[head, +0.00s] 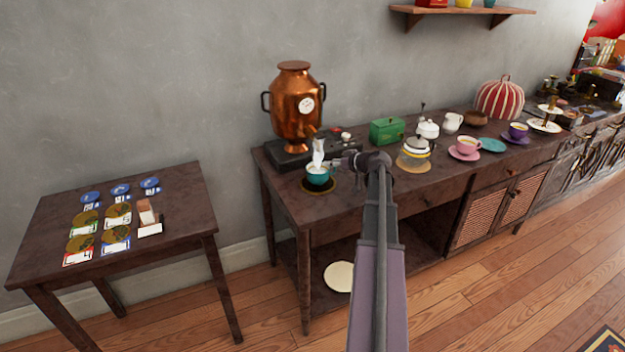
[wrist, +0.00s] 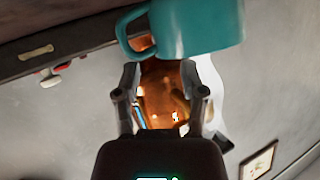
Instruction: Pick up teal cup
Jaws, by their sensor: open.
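The teal cup (head: 319,175) sits on a dark saucer with a gold rim (head: 319,189), at the left front of the long table. In the wrist view the cup (wrist: 200,25) fills the top, with its handle (wrist: 128,35) toward the left. My gripper (head: 340,161) is just right of the cup in the head view. In the wrist view its two fingers (wrist: 165,82) are apart with nothing held between them. The cup lies above the fingertips in that picture; whether they touch it I cannot tell. A white shape (head: 318,153) shows just above the cup.
A copper urn (head: 297,108) stands on a dark base close behind the cup; it also shows between my fingers (wrist: 160,95). A green box (head: 387,131), a glass pot (head: 414,156) and a pink cup (head: 467,147) stand to the right. A small table (head: 180,190) is at left.

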